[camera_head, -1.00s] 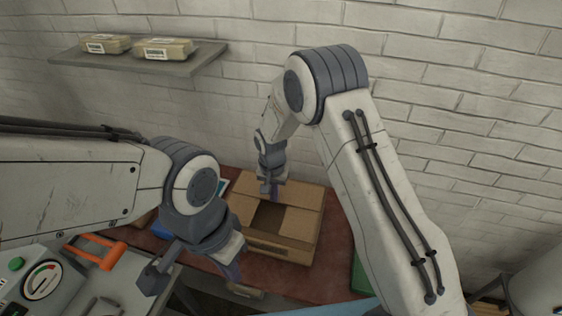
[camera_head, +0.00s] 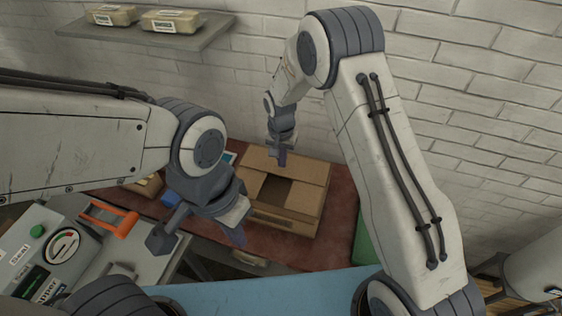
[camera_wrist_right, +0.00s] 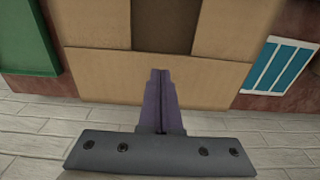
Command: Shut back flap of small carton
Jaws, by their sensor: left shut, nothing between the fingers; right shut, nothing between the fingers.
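The small open-topped carton (camera_head: 285,222) stands on a reddish-brown table. Its back flap (camera_head: 307,172) lies roughly level across the back end of the top, overlapping the side flaps, as it also shows in the right wrist view (camera_wrist_right: 100,75). A dark opening remains in the middle and front of the top. My right gripper (camera_head: 281,158) is shut and empty, above the back edge of the carton; in the right wrist view its purple fingers (camera_wrist_right: 160,80) point over the back flap. I cannot tell whether they touch it. My left gripper (camera_head: 238,236) is shut and empty, in front-left of the carton.
A white brick wall (camera_head: 460,110) stands close behind the table. A shelf (camera_head: 180,42) on it holds two packages. A sealer machine (camera_head: 50,250) and an orange-handled tool (camera_head: 108,219) are at the left. A green object (camera_head: 362,243) lies right of the carton.

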